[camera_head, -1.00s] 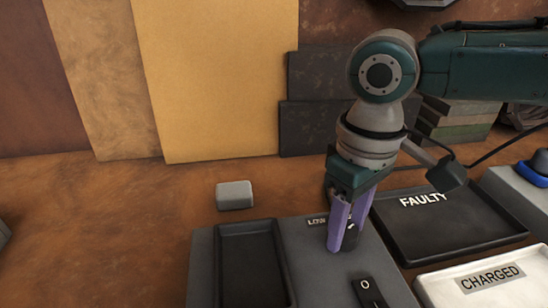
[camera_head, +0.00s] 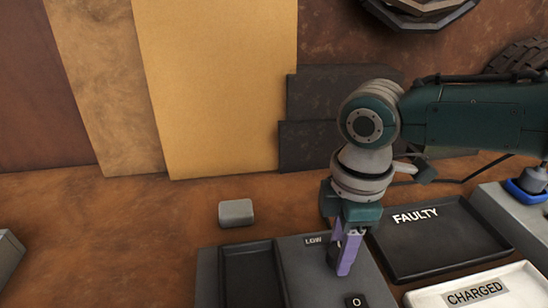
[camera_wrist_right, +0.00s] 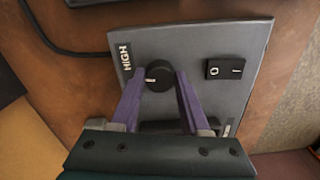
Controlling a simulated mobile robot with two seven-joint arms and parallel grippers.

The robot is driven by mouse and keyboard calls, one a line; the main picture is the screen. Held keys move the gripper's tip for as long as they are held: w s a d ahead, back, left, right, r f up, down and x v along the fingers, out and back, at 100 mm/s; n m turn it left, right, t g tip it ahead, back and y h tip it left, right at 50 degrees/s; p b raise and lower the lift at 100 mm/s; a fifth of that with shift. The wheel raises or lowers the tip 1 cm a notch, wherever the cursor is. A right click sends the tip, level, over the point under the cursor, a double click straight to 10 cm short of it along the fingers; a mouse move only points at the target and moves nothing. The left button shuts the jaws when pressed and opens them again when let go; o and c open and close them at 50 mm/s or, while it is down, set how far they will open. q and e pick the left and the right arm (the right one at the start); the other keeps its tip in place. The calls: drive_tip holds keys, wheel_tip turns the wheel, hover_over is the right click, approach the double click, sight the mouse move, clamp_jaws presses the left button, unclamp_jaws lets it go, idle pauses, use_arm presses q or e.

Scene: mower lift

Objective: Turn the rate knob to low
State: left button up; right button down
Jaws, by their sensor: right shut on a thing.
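The rate knob (camera_wrist_right: 158,76) is a round black knob with a short white mark on the grey control panel (camera_wrist_right: 190,45). In the right wrist view its mark points left, and the HIGH label (camera_wrist_right: 124,57) is to its upper left. The LOW label (camera_head: 313,240) shows in the head view, left of my right gripper (camera_head: 346,254). My right gripper's purple fingers point down and are shut on the knob, one on each side in the wrist view. In the head view the fingers mostly hide the knob. My left gripper is not in view.
A black rocker switch (camera_wrist_right: 225,69) is on the same panel. A black FAULTY tray (camera_head: 425,262) and a white CHARGED tray (camera_head: 425,298) are to the right. A small grey block (camera_head: 236,213) lies behind the panel. The bench to the left is mostly clear.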

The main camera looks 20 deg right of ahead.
drive_tip(key=shift+n, duration=1)
drive_tip(key=shift+c, duration=1.9)
unclamp_jaws()
wheel_tip(320, 180, up, 10)
drive_tip(key=p, duration=0.1)
drive_tip(key=shift+p, duration=0.35)
